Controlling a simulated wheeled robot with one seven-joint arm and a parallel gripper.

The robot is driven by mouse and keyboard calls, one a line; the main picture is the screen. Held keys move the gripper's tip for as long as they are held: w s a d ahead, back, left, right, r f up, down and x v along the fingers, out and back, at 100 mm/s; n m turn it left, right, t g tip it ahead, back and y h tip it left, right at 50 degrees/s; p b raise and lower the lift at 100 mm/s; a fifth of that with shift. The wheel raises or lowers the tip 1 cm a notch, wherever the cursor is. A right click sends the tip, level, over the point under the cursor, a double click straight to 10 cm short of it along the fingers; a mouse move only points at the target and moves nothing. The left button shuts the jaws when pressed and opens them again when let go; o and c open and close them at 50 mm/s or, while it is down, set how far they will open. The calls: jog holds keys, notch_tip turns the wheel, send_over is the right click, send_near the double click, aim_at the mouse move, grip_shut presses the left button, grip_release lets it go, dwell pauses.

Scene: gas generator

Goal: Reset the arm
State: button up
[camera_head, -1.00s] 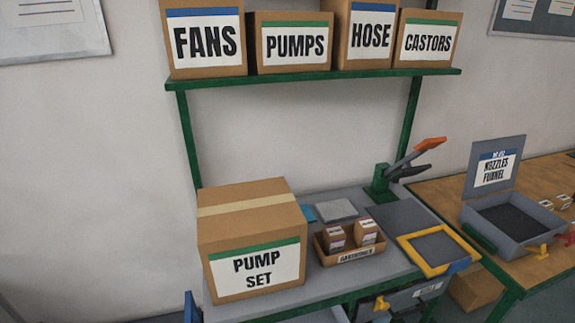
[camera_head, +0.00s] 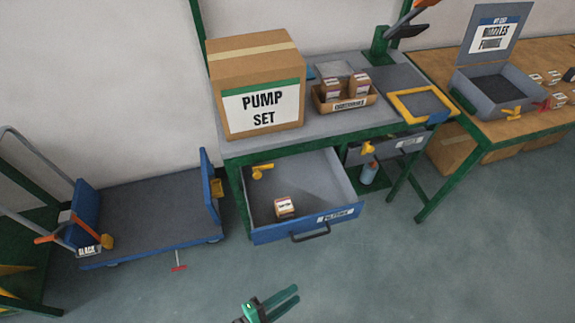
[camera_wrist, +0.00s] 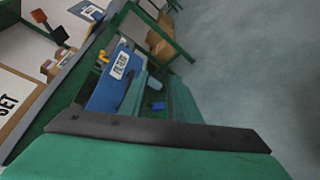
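My gripper (camera_head: 296,293) shows at the bottom of the head view, above the floor in front of the open drawer. Its two green fingers stand a little apart, with nothing seen between them. The fingers also show in the wrist view (camera_wrist: 158,97), with a gap between them. My gripper is clear of the table and the drawer. The rest of the arm is mostly out of the picture.
The open blue-fronted drawer (camera_head: 306,224) holds a small box (camera_head: 285,207). The pump set box (camera_head: 262,105) and a carton tray (camera_head: 343,105) stand on the table. A blue platform cart (camera_head: 150,205) stands left. The floor (camera_head: 450,260) at right is clear.

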jog(key=s+a+f+m+g+y, duration=0.1)
jog(key=s+a+f+m+y, duration=0.25)
jog(key=s+f+y, duration=0.4)
notch_tip(320, 180, up, 29)
jog(key=s+d+m+t+y, duration=0.1)
jog(key=d+m+t+y, duration=0.2)
jog(key=m, duration=0.7)
jog(key=t+y, duration=0.2)
jog(key=t, duration=0.2)
jog(key=shift+s, duration=0.15)
jog(key=shift+a, duration=0.1)
